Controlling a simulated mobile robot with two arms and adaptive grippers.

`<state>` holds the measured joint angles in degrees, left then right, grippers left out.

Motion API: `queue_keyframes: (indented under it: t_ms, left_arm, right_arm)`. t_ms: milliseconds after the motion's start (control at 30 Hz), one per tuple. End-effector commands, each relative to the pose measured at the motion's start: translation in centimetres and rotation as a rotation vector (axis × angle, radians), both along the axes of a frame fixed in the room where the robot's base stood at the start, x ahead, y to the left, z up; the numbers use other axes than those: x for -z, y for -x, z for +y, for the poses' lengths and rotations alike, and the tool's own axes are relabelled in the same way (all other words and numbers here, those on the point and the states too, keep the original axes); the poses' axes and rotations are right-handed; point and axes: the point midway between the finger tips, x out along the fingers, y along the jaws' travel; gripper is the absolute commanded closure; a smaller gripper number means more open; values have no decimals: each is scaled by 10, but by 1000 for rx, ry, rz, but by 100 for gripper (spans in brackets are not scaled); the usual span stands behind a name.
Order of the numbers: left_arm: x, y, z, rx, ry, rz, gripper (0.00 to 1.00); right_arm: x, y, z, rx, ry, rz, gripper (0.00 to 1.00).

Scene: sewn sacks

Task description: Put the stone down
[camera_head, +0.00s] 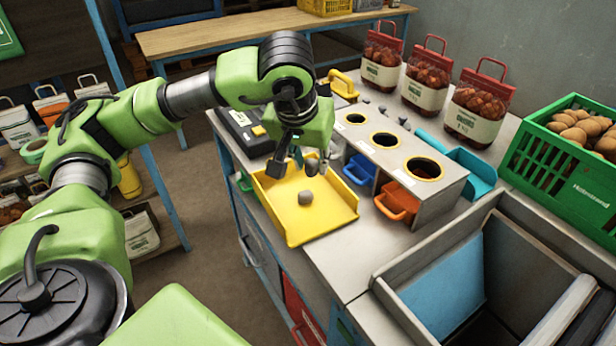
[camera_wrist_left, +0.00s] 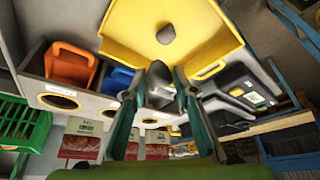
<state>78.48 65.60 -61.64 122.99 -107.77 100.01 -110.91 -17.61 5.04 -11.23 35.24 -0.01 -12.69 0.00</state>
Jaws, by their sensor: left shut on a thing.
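My left gripper (camera_head: 297,160) hangs over the far part of the yellow tray (camera_head: 277,207), with its fingers pointing down. It is shut on a grey stone (camera_head: 312,167), held just above the tray as far as I can tell. In the left wrist view the held stone (camera_wrist_left: 160,71) shows between the fingertips (camera_wrist_left: 160,82). A second grey-brown stone (camera_head: 305,198) lies on the tray floor, nearer the front, apart from the gripper; it also shows in the left wrist view (camera_wrist_left: 166,34). My right gripper is not in view.
Right of the tray stands a grey box with three round holes (camera_head: 385,139), with an orange bin (camera_head: 397,203) and a blue bin (camera_head: 359,169) at its front. A black device (camera_head: 243,130) is behind left. A green potato crate (camera_head: 570,165) and a metal trough (camera_head: 400,310) are right.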

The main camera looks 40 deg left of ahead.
Motion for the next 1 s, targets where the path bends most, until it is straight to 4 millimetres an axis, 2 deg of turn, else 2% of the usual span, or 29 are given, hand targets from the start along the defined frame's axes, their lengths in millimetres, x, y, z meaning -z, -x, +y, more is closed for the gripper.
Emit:
queue_keyframes:
  t_ms: [100,300,467,700,1000]
  left_arm:
    - [23,-15,15,-3,-1,6,96]
    - [47,-32,26,1,0,0,96]
    - [57,-38,32,-1,0,1,96]
    - [87,-40,34,2,-2,1,96]
    - [92,-41,33,1,0,-2,96]
  right_arm:
    - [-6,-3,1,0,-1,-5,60]
    - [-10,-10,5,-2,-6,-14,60]
    - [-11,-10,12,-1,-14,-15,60]
    - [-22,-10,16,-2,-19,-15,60]
    - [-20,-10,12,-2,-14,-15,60]
